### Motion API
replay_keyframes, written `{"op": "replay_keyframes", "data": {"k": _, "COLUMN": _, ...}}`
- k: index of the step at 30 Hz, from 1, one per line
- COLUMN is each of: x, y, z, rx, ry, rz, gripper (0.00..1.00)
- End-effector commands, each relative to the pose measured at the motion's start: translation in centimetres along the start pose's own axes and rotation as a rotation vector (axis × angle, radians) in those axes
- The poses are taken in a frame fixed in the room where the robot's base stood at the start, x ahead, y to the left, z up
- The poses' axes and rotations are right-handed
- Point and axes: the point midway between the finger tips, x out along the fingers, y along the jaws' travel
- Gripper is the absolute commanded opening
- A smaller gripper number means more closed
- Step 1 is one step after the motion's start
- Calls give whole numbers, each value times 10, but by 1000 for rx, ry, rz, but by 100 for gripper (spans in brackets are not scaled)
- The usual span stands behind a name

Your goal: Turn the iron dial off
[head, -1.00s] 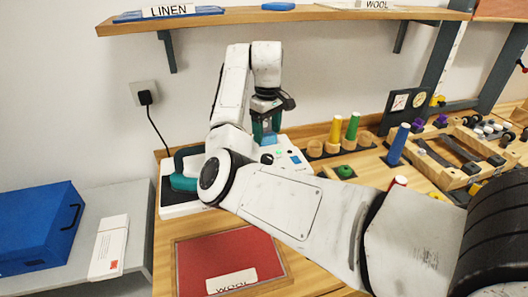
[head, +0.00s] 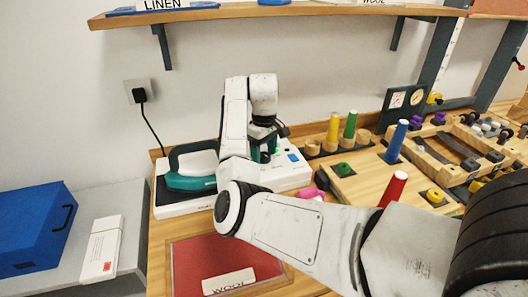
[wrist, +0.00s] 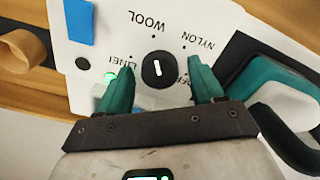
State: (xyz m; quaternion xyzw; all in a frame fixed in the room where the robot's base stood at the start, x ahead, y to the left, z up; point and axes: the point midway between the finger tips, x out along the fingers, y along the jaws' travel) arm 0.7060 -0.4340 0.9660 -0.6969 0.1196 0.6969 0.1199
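The iron dial (wrist: 159,70) is a black round knob with a white mark on a white panel, in the wrist view. The labels WOOL, NYLON and LINEN are around it, and OFF is partly hidden by a finger. The mark stands nearly upright in the picture; I cannot tell which end points. My gripper (wrist: 160,66) is open, its two teal fingers on either side of the dial; contact is not clear. In the head view the gripper (head: 266,152) is over the panel of the white iron station (head: 180,208), hiding the dial. The teal and white iron (head: 191,170) rests at its left.
A green light (wrist: 110,77) glows near LINEN. A red WOOL board (head: 200,255) lies in front. Yellow, green and blue cones (head: 397,141) and a wooden frame stand to the right. A pink object (head: 310,193) is beside my arm. A shelf (head: 280,12) hangs above.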

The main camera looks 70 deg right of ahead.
Motion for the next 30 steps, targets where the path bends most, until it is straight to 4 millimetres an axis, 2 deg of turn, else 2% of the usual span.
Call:
{"op": "replay_keyframes", "data": {"k": 2, "x": 0, "y": 0, "z": 0, "rx": 0, "ry": 0, "rz": 0, "gripper": 59}}
{"op": "replay_keyframes", "data": {"k": 15, "x": 0, "y": 0, "z": 0, "rx": 0, "ry": 0, "rz": 0, "gripper": 17}}
{"op": "replay_keyframes", "data": {"k": 23, "x": -2, "y": 0, "z": 0, "rx": 21, "ry": -1, "rz": 0, "gripper": 16}}
{"op": "replay_keyframes", "data": {"k": 30, "x": -4, "y": 0, "z": 0, "rx": 131, "ry": -2, "rz": 0, "gripper": 16}}
